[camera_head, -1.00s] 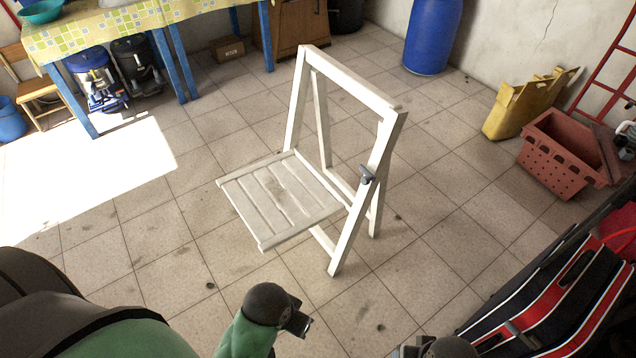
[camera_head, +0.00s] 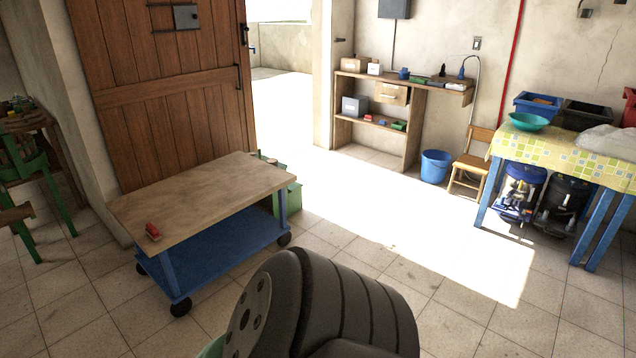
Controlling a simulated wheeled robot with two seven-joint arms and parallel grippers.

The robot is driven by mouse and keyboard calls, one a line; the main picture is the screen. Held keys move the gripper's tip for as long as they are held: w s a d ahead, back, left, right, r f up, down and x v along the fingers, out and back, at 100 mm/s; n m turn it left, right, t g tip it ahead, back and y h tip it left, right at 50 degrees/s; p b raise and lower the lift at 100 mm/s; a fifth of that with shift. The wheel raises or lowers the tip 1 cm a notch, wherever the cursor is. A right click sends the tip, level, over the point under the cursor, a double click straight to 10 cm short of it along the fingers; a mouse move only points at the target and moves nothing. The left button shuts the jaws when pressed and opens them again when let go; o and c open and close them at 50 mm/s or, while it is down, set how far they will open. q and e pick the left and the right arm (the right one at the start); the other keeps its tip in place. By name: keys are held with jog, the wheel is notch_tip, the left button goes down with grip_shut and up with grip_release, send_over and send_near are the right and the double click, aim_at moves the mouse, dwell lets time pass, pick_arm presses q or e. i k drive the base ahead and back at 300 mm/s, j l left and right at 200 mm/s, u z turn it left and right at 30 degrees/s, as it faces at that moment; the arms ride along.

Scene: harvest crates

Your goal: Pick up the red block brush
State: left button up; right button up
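A small red block brush (camera_head: 152,232) lies on the left front part of the wooden top of a low cart (camera_head: 205,197). It is small in the head view, and its fine detail cannot be made out. Part of my own arm fills the bottom middle of the view, in front of the cart's right side. Neither of my grippers shows in the view now. Nothing covers the brush.
The cart has a blue lower shelf (camera_head: 215,245) and black wheels. A wooden door (camera_head: 165,95) stands behind it. A shelf desk (camera_head: 405,95), a blue bucket (camera_head: 436,167) and a cloth-covered table (camera_head: 560,150) are to the right. Sunlit floor between is clear.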

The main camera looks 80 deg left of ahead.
aim_at(152, 231)
jog(key=u, duration=3.85)
